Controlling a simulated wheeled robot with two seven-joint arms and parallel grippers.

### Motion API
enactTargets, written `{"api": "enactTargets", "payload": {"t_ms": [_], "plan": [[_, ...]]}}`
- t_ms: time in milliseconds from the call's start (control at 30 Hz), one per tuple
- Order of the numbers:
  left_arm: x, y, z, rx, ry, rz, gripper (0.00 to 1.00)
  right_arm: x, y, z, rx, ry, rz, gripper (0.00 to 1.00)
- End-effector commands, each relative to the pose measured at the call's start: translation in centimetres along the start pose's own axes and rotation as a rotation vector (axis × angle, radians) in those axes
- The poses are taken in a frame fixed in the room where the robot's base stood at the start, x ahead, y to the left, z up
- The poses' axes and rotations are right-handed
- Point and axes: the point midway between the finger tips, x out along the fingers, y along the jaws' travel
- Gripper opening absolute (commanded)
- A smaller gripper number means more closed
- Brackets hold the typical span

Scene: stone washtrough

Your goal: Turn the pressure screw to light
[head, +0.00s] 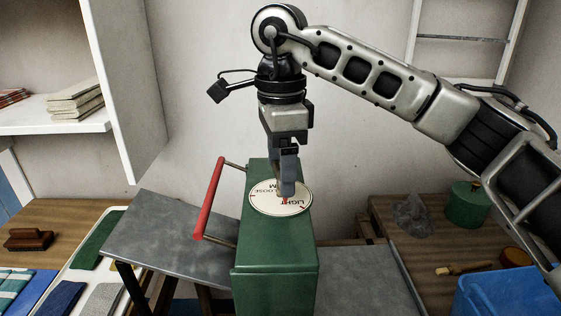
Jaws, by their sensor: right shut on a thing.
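The green mangle-like box (275,255) stands in the middle of the head view, with a white round dial (266,205) on its top. The dial's visible words include "LIGHT" on its near right part and "LOOSE" on its far left part; the rest is covered. My right gripper (287,192) points straight down over the dial and is shut on the pressure screw, which its fingers hide. A small red mark shows on the dial just below the fingertips, close to "LIGHT". My left gripper is out of view.
A red-handled bar (210,198) sticks out at the box's left. Grey boards (175,238) flank the box. A brush (28,239) and folded cloths lie at left; a blue crate (510,290) and a green tin (467,204) stand at right.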

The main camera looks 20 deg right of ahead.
Motion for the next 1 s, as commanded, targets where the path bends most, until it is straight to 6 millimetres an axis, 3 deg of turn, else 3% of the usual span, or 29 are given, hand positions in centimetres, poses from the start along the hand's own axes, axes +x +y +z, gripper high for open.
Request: {"api": "enactTargets", "payload": {"t_ms": [500, 1000], "plan": [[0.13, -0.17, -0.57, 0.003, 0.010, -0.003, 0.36, -0.19, -0.05, -0.01, -0.429, -0.003, -0.004, 0.50], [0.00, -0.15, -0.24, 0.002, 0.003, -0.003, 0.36, -0.19, -0.06, 0.01, -0.588, -0.003, -0.005, 0.50]]}}
